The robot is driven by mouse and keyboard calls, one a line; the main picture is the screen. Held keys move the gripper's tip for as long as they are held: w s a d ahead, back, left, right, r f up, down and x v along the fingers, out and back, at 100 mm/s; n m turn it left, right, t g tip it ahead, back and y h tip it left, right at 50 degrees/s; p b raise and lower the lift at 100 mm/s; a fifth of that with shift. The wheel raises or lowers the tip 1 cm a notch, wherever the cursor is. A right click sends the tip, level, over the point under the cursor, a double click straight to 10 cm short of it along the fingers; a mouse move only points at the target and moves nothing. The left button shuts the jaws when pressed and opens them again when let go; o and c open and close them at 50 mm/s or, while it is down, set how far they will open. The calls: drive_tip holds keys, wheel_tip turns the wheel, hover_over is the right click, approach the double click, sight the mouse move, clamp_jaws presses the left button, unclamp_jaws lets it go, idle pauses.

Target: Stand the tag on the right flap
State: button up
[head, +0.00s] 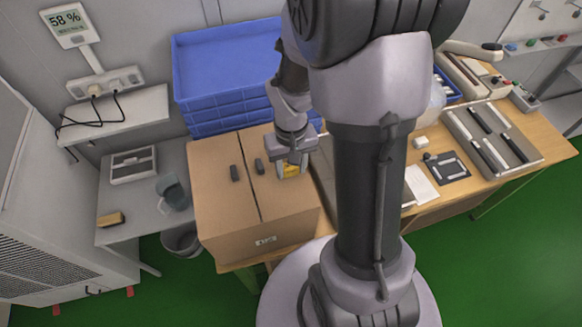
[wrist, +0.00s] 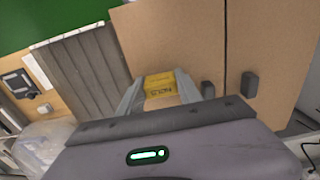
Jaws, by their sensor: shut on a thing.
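The tag is a small yellow piece with dark lettering (wrist: 160,82), and it also shows in the head view (head: 291,170). My gripper (wrist: 158,90) is shut on the tag, with a finger on each side of it. In the head view my gripper (head: 292,168) is over the right flap (head: 285,202) of a closed cardboard box, near its right edge. I cannot tell whether the tag touches the flap. A dark block (head: 259,166) sits on the right flap beside the seam. Another dark block (head: 235,173) sits on the left flap (head: 215,200).
Stacked blue crates (head: 225,65) stand behind the box. A grey side table (head: 130,210) with a brown block (head: 110,219) and a grey cup is at left. A tray of tools (head: 470,150) lies on the wooden bench at right. The front part of the right flap is clear.

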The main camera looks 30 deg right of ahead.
drive_tip(key=shift+s, duration=0.15)
drive_tip(key=shift+f, duration=0.15)
drive_tip(key=o, duration=1.3)
